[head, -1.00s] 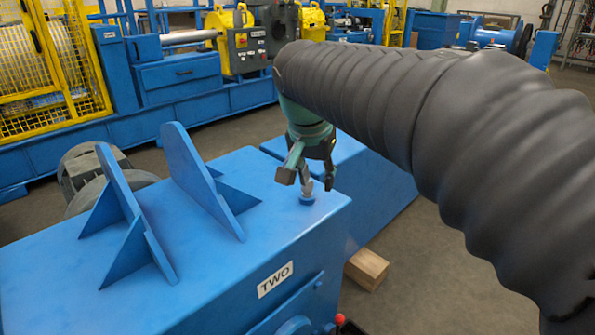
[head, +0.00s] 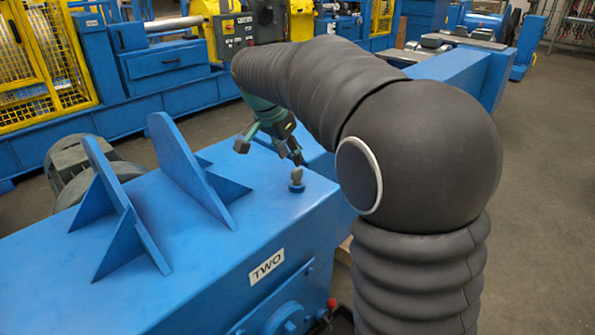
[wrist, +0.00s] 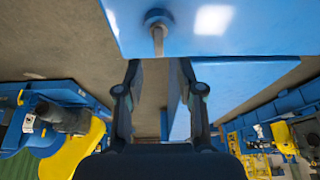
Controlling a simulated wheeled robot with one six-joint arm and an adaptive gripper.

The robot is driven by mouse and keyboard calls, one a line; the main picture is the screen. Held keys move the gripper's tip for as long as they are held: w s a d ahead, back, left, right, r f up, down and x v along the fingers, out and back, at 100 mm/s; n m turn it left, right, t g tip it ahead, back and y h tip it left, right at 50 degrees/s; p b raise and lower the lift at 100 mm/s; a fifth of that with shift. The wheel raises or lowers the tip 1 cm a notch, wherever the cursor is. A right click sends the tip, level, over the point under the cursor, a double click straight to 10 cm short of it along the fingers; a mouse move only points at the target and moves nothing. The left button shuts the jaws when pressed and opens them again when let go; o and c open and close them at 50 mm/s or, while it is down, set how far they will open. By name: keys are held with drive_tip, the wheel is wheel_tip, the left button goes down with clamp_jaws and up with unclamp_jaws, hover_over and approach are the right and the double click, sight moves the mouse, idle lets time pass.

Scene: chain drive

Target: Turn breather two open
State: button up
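Breather two (head: 296,174) is a small grey knob on a blue round collar, upright on top of the blue housing (head: 240,240) that carries the "TWO" label (head: 266,267). In the wrist view, the breather (wrist: 158,38) shows near the top middle, beyond the fingertips. My gripper (head: 270,150) is open and empty. It is tilted, beside and slightly above the breather, with one fingertip close to the knob in the head view. I cannot tell whether they touch. The wrist view shows my two spread fingers (wrist: 159,66) with nothing between them.
Two upright blue fins (head: 185,170) with gussets stand on the housing left of my gripper. A grey motor (head: 80,165) sits behind them. A red knob (head: 331,303) is at the housing's lower front. Blue and yellow machinery (head: 165,65) lines the back. The housing top between fins and breather is clear.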

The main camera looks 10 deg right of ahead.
sight(297, 169)
drive_tip(key=x, duration=0.6)
drive_tip(key=shift+w+d+f, duration=0.1)
drive_tip(key=shift+d+f, duration=0.05)
drive_tip(key=shift+f, duration=0.2)
clamp_jaws()
